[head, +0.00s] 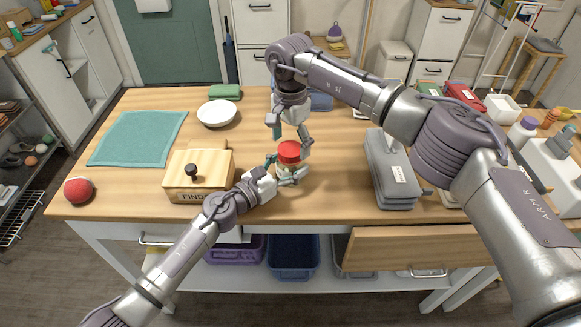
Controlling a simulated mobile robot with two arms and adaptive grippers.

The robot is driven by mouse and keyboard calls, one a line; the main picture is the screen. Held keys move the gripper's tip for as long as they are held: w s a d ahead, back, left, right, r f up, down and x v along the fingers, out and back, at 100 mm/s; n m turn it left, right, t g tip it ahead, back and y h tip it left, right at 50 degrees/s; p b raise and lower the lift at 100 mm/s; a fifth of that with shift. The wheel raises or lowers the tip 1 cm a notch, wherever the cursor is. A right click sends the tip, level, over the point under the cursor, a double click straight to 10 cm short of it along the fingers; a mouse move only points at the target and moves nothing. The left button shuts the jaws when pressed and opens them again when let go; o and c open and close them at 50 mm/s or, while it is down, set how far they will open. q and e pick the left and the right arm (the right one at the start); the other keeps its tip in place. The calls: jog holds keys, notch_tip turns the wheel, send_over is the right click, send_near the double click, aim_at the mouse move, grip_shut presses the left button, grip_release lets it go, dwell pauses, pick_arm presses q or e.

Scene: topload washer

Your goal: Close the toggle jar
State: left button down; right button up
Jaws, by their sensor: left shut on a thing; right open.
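A small jar (287,165) with a red lid (289,150) stands on the wooden table (330,185), near the middle. The lid sits on top of the jar; its toggle clasp is too small to make out. My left gripper (285,170) comes in from the left and is shut on the jar's body, hiding much of its lower part. My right gripper (291,137) is open and points down just above and behind the lid, its fingers on either side of it. I cannot tell if they touch the lid.
A wooden box with a dark knob (185,184) stands left of the jar, close to my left arm. Grey stacked cases (391,175) stand to the right, under my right arm.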

jog(key=shift+f, duration=0.8)
jog(key=shift+c, duration=0.4)
jog(key=c, duration=1.2)
jog(key=shift+o, duration=0.2)
jog(key=m, duration=0.5)
jog(key=shift+m, duration=0.4)
jog(key=m, duration=1.8)
jog(key=shift+m, duration=0.3)
jog(key=o, duration=1.4)
jog(key=shift+f, duration=0.1)
jog(key=shift+c, duration=0.2)
